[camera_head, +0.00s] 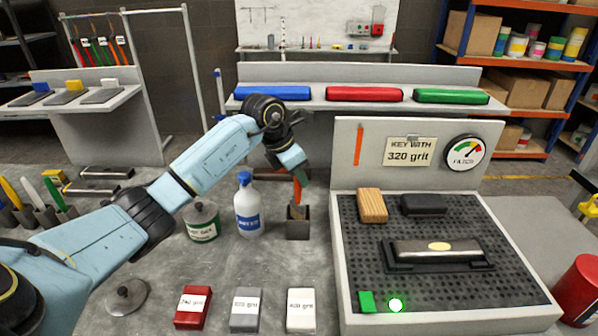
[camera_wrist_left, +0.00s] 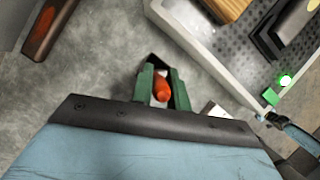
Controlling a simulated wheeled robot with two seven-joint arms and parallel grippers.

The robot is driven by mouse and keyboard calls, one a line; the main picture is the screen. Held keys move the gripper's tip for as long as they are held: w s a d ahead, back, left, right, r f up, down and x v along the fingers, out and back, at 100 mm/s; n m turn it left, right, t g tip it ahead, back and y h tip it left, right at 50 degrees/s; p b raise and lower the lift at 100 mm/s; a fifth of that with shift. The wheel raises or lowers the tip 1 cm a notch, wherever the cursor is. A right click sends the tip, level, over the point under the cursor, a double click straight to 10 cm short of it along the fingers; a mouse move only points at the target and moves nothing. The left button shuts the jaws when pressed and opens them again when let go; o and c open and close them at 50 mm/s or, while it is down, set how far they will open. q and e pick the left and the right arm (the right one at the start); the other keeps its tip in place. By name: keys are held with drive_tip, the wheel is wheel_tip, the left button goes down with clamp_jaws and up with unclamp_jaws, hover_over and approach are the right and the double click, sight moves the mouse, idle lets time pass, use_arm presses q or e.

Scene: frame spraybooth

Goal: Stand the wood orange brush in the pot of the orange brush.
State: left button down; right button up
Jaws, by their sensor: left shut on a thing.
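My left gripper (camera_head: 298,177) points down and is shut on the orange brush (camera_head: 297,190). The brush's orange handle end also shows between the green fingers (camera_wrist_left: 162,90) in the left wrist view. The brush is near upright. Its brownish lower end is at the mouth of a dark square pot (camera_head: 298,231); I cannot tell how deep it sits or whether it touches the pot. The fingers are above the pot's rim. In the left wrist view the gripper hides most of the pot.
A white bottle (camera_head: 248,205) and a labelled can (camera_head: 202,222) stand just left of the pot. The perforated booth tray (camera_head: 450,212) is close on its right. Red, grey and white grit boxes (camera_head: 246,309) lie in front. Several pots with brushes (camera_head: 45,215) stand far left.

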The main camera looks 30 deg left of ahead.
sight(299, 185)
use_arm(q)
drive_tip(key=shift+f, duration=0.55)
drive_tip(key=shift+f+b, duration=0.85)
drive_tip(key=shift+f, duration=0.15)
idle(0.4)
drive_tip(key=c, duration=1.3)
unclamp_jaws()
drive_tip(key=shift+r, duration=0.1)
drive_tip(key=v, duration=1.3)
drive_tip(key=shift+s+r, duration=0.1)
